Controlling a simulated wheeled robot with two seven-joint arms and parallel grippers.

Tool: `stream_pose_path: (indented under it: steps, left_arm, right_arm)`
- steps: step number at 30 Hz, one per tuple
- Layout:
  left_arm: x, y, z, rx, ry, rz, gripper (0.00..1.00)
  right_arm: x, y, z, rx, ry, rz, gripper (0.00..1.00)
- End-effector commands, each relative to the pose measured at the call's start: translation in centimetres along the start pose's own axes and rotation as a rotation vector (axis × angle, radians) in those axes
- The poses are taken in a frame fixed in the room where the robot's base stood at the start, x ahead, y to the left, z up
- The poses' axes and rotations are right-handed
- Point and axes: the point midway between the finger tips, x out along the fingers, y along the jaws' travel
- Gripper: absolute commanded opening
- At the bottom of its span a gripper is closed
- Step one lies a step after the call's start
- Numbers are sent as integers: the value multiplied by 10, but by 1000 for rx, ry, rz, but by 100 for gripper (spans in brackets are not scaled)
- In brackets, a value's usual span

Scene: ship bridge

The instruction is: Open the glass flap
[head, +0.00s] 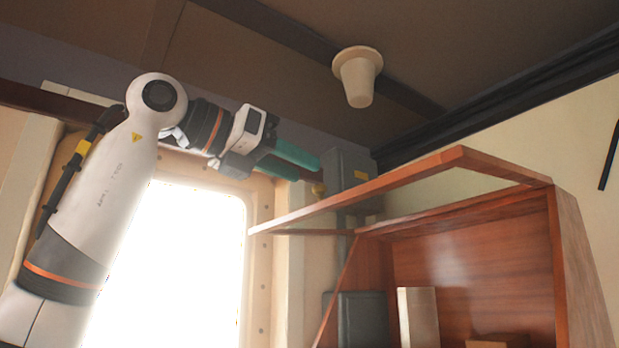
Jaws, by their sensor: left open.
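The glass flap (360,191) is a wooden frame with a clear pane, hinged along the top of a reddish wooden cabinet (583,265). It stands raised, sticking out from the cabinet's top edge roughly level, with the cabinet front open below it. My left gripper (308,170) has teal fingers and is open and empty. In the picture it is above and left of the flap's frame, with a visible gap between them. The depth between them is hard to tell. My right gripper is not in view.
A grey box (346,172) is on the wall behind the flap. A bright window (175,265) is behind my left arm. A cream lamp (358,77) hangs from the ceiling.

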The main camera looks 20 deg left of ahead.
Motion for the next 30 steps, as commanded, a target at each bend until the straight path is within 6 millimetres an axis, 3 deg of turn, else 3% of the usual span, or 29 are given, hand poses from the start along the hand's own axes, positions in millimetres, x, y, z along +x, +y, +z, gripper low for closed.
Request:
stream_pose_path:
  steps: [6, 12, 30]
  left_arm:
    - [-48, -1, 1, -2, 5, -1, 41]
    - [-75, 0, 0, -1, 2, 1, 41]
    - [-81, -1, 0, -1, 1, 1, 41]
  right_arm:
    - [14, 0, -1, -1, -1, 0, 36]
    - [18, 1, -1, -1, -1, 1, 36]
    - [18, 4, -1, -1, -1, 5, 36]
